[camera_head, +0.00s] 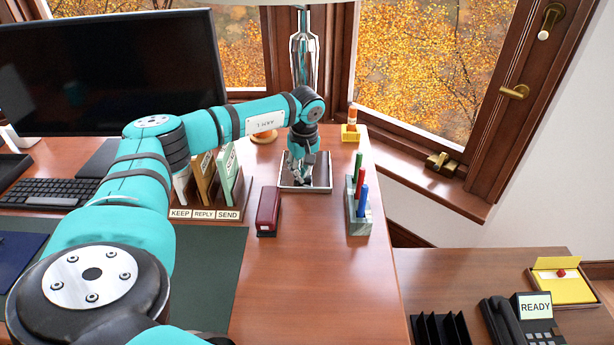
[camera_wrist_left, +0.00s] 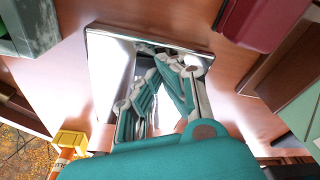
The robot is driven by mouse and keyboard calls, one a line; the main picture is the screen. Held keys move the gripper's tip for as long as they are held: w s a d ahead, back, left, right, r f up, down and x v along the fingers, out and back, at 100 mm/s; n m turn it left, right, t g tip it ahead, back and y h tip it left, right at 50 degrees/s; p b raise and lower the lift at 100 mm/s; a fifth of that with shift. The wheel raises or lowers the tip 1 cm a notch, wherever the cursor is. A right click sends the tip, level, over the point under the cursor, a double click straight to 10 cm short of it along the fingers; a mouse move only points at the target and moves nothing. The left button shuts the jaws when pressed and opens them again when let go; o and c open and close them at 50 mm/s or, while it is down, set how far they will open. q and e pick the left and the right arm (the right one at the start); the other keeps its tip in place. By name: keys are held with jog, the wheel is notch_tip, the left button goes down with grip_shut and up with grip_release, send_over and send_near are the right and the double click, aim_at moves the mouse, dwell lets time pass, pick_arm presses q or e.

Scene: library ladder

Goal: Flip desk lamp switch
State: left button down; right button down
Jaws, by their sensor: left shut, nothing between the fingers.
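The desk lamp's chrome stem (camera_head: 304,50) stands at the back of the desk by the window, partly hidden by my left arm. A square, mirror-like plate (camera_head: 322,187) lies on the desk in front of it and looks like the lamp's base; the same plate shows in the left wrist view (camera_wrist_left: 108,75). My left gripper (camera_head: 301,177) points down over the plate, shut and empty. In the left wrist view the gripper (camera_wrist_left: 165,68) overlaps its reflection, so I cannot tell whether it touches the plate. I cannot make out the switch. My right gripper is out of view.
A dark red stapler (camera_head: 268,210) lies left of the plate. A pen holder (camera_head: 360,225) with several markers stands to the right. A yellow holder (camera_head: 350,134) is behind. A letter sorter (camera_head: 240,209) and a monitor (camera_head: 70,75) are left.

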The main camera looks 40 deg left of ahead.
pick_arm(q)
notch_tip(320, 180, up, 3)
jog(key=shift+d+f+p, duration=0.1)
jog(key=shift+f+p, duration=0.1)
jog(key=shift+p, duration=1.05)
notch_tip(320, 180, up, 4)
jog(key=p, duration=0.3)
jog(key=shift+r, duration=0.15)
